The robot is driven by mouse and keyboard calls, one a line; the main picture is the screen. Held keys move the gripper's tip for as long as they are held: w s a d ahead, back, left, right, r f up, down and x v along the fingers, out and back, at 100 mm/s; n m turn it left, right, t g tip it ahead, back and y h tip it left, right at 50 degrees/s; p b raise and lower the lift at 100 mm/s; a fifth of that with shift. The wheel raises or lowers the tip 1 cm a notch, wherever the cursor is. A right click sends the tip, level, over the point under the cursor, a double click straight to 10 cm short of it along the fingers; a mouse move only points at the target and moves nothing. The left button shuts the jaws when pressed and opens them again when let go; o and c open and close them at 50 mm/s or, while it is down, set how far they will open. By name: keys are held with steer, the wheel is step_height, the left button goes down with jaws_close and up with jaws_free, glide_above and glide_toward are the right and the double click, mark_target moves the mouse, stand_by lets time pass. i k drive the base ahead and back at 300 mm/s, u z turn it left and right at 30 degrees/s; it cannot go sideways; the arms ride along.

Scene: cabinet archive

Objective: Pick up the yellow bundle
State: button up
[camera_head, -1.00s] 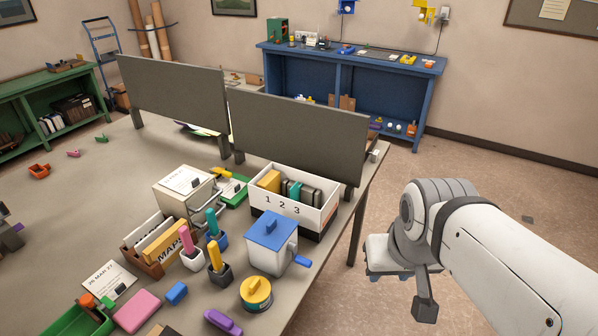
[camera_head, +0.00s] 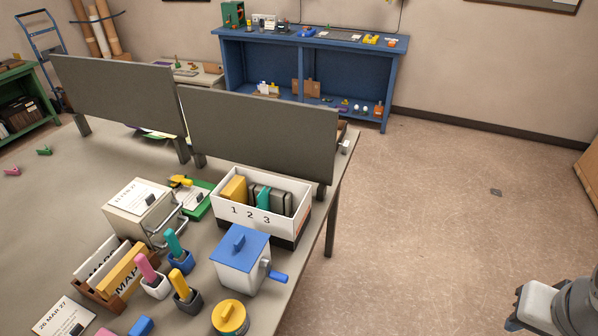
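A yellow block-like bundle (camera_head: 233,190) stands upright at the left end of a white box (camera_head: 262,214) marked 1 2 3. A teal piece (camera_head: 263,199) and dark grey pieces (camera_head: 281,202) stand to its right in the same box. Only the bundle's upper part shows above the box wall. I cannot tell for sure that this is the bundle named, since other yellow things are near. Part of my arm (camera_head: 560,308) shows at the bottom right, over the floor and well apart from the table.
Grey panels (camera_head: 262,135) stand behind the box. A white-and-blue crank box (camera_head: 241,265), a yellow round tin (camera_head: 229,318), small cups with coloured sticks and a MAPS file holder (camera_head: 102,290) crowd the front. A blue bench (camera_head: 230,65) stands behind.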

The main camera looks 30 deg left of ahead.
mark_target(237, 191)
steer(key=i, duration=2.8)
steer(key=u, duration=0.8)
steer(key=k, duration=0.15)
steer(key=u, duration=3.15)
steer(key=i, duration=1)
steer(key=u, duration=0.1)
